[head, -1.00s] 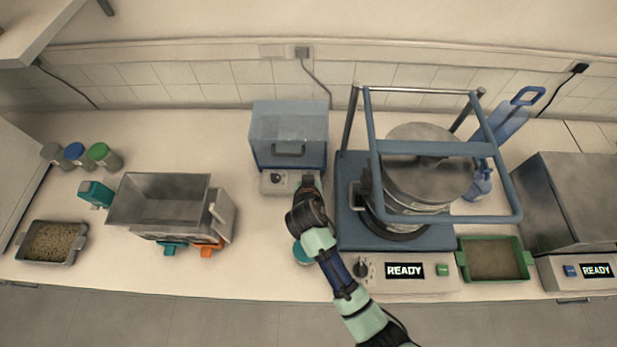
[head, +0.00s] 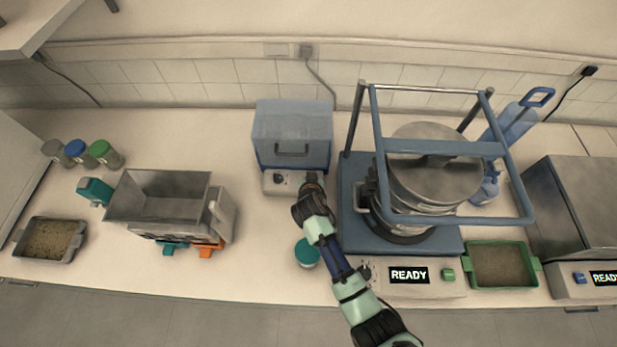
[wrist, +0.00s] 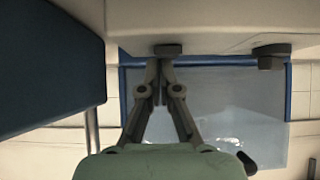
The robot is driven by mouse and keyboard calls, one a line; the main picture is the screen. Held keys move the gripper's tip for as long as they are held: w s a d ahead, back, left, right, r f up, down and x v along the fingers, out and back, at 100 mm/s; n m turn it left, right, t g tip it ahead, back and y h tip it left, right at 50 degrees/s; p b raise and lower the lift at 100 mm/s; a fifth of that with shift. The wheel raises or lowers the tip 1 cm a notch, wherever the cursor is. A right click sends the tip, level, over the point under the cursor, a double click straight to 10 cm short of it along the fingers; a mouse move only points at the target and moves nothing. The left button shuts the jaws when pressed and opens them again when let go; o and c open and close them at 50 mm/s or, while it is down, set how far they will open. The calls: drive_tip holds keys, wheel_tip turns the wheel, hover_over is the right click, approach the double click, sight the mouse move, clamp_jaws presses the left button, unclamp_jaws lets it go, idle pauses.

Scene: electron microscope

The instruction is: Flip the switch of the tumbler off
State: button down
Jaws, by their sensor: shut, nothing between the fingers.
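The tumbler appears to be the blue box with a grey front panel (head: 292,138) at the back middle of the bench. A round dark knob (head: 278,179) sits on the left of its panel. In the wrist view the panel (wrist: 215,22) is at the top, with the knob (wrist: 270,55) at right and a small dark switch (wrist: 168,50) left of it. My gripper (wrist: 158,63) is shut and empty, its fingertips right by the switch; I cannot tell if they touch. In the head view my gripper (head: 311,180) hides the switch, so its position is unclear.
A large sieve machine (head: 400,245) with a blue frame stands close to the right of my arm. A teal-lidded jar (head: 307,252) stands just left of my forearm. A grey hopper device (head: 160,195) is farther left. Bench between hopper and box is clear.

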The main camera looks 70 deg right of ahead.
sight(312, 159)
idle(0.3)
drive_tip(key=shift+w+d+r+b, duration=0.1)
drive_tip(key=shift+w+d+b, duration=0.1)
drive_tip(key=shift+d, duration=0.2)
drive_tip(key=shift+w+d+r+b, duration=0.1)
drive_tip(key=shift+d+b, duration=0.1)
drive_tip(key=shift+d, duration=0.15)
drive_tip(key=shift+r+p, duration=0.25)
drive_tip(key=shift+p, duration=0.05)
wheel_tip(312, 159, up, 5)
drive_tip(key=p, duration=0.4)
drive_tip(key=shift+f, duration=0.1)
drive_tip(key=r+p+v, duration=0.1)
drive_tip(key=v, duration=0.7)
drive_tip(key=shift+r, duration=0.15)
